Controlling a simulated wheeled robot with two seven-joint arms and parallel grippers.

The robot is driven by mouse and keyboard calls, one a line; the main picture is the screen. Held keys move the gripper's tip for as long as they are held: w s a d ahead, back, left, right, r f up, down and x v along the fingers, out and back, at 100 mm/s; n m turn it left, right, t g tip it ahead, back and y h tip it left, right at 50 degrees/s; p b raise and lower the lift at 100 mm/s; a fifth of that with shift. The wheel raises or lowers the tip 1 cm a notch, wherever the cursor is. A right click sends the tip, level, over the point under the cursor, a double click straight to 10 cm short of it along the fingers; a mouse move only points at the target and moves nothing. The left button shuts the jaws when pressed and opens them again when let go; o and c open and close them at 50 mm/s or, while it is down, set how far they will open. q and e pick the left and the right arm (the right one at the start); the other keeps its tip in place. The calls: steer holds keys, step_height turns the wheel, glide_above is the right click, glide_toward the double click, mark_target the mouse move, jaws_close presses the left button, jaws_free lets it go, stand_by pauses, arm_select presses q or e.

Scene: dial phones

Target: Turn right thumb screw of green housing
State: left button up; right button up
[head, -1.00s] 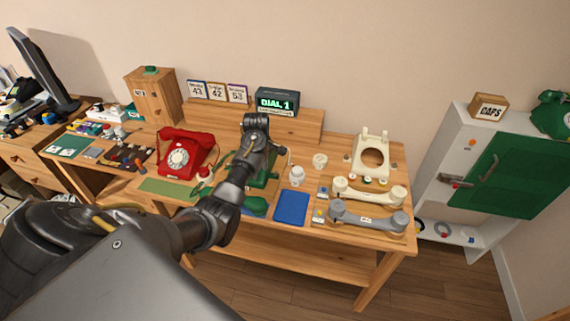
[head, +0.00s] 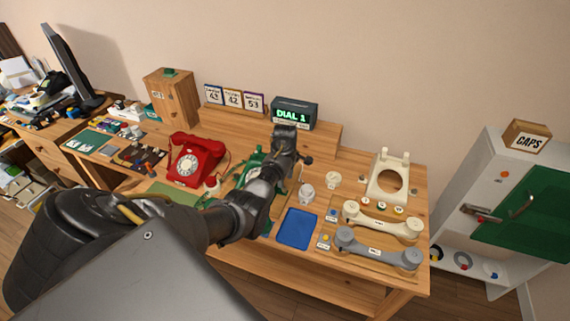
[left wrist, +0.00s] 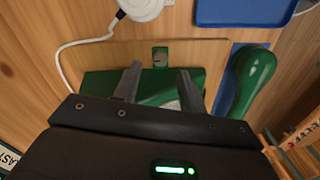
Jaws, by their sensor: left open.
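The green housing (head: 256,172) stands on the workbench, largely hidden behind my left arm in the head view. In the left wrist view the green housing (left wrist: 100,84) lies below and between the fingers. A small green tab (left wrist: 160,57) with a small metallic part sticks out past its edge, just beyond the fingertips; I cannot tell for sure whether this is the thumb screw. My left gripper (left wrist: 158,78) is open and empty over the housing, its fingers either side of the tab's line. In the head view my left gripper (head: 286,142) is seen from behind. My right gripper is not in view.
A green handset (left wrist: 250,75) lies on a blue mat close to the right finger. A blue tray (head: 296,229) and a white round part (head: 306,193) are nearby. The red phone (head: 194,160) is left of the arm. A white corded part (left wrist: 142,7) lies at the wrist view's top.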

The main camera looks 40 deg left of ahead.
mark_target(285, 188)
arm_select(q)
steer(key=shift+a+f, duration=0.1)
steer(key=shift+f, duration=2.45)
jaws_close()
